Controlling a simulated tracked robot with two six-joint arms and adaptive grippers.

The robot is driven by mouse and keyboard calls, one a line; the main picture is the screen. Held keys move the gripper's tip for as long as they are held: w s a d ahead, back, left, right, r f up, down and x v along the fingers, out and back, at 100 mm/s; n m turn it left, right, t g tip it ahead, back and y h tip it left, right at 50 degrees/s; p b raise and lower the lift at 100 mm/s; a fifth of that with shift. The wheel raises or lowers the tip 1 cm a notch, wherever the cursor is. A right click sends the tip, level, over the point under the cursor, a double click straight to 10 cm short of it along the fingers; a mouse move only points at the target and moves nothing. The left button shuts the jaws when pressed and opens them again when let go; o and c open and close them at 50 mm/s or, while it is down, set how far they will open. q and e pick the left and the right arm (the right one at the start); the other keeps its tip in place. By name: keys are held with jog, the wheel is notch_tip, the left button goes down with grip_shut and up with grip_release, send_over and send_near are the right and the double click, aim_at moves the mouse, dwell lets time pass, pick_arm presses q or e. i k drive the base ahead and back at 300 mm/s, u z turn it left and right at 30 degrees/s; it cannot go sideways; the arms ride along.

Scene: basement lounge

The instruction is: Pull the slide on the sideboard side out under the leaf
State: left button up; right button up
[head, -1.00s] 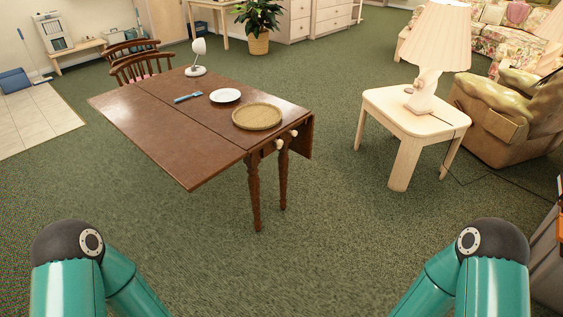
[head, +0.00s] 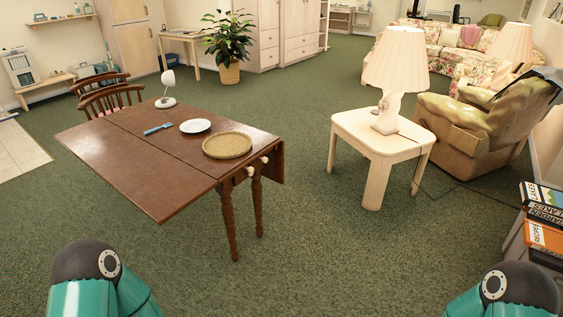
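A dark brown drop-leaf table (head: 165,132) stands left of centre. Its near-left leaf (head: 128,172) is up and level with the top; the leaf on the right side (head: 272,166) hangs down. Two pale knobs show on the near end under the top, a left knob (head: 249,172) and a right knob (head: 265,159). No slide shows drawn out; the underside of the raised leaf is hidden. Only upper parts of my two teal arms show at the bottom edge, well short of the table. Neither gripper is in view.
On the table are a woven mat (head: 227,145), a white plate (head: 195,126), a blue utensil (head: 158,129) and a white lamp (head: 167,90). Chairs (head: 104,94) stand behind. A pale side table (head: 372,148) with a lamp stands right. Green carpet (head: 310,240) in front is clear.

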aim_at(251, 170)
jog(key=z, duration=0.25)
jog(key=i, duration=1.6)
jog(key=u, duration=0.3)
